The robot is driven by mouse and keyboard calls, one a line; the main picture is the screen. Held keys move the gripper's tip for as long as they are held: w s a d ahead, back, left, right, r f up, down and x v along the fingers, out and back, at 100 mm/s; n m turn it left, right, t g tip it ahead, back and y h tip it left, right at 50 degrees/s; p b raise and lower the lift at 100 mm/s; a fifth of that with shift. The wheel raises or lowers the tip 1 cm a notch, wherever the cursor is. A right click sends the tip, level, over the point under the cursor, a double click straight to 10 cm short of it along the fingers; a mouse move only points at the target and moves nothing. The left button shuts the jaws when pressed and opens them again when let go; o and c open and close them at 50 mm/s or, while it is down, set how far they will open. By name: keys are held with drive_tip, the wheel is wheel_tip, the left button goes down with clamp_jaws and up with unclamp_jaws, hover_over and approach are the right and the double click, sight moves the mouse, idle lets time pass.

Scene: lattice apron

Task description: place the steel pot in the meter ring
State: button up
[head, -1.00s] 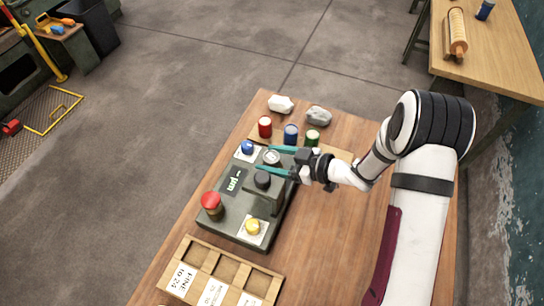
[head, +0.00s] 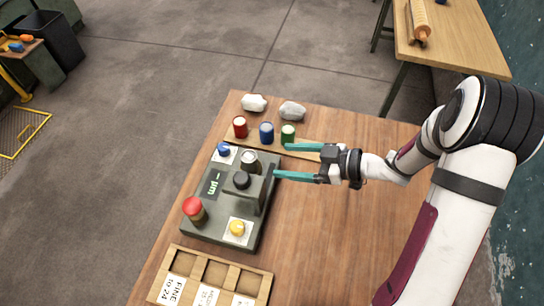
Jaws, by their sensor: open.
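The steel pot (head: 250,162) is a small grey cylinder with a pale top. My gripper (head: 281,160) is open and empty, to the right of the pot. Its two teal fingers point left towards the pot and are clear of it.
Red (head: 240,127), blue (head: 266,133) and green (head: 288,134) pots stand in a row on a wooden strip behind the meter. Two stones (head: 292,111) lie beyond. A red button (head: 193,207) rises from the meter. A compartment tray (head: 262,288) lies in front. The table's right side is clear.

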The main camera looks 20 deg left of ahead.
drive_tip(key=w+d+r+m+t+h, duration=0.4)
drive_tip(key=w+d+m+t+h, duration=0.15)
drive_tip(key=w, duration=0.35)
drive_tip(key=s+d+r+m+t+h, duration=0.1)
drive_tip(key=s+d+r+m+h, duration=0.2)
drive_tip(key=d, duration=0.4)
drive_tip(key=s+d+r+m+t+h, duration=0.1)
drive_tip(key=d+r+m+h, duration=0.1)
drive_tip(key=d+m+h, duration=0.4)
drive_tip(key=s+d+m+g, duration=0.1)
drive_tip(key=s+m+g, duration=0.5)
drive_tip(key=s, duration=1.1)
drive_tip(key=s+a+m+g+y, duration=0.2)
drive_tip(key=s+a+g, duration=0.1)
drive_tip(key=s+a, duration=0.4)
drive_tip(key=s, duration=0.3)
drive_tip(key=shift+s+r+y, duration=0.3)
drive_tip(key=shift+s+y, duration=0.05)
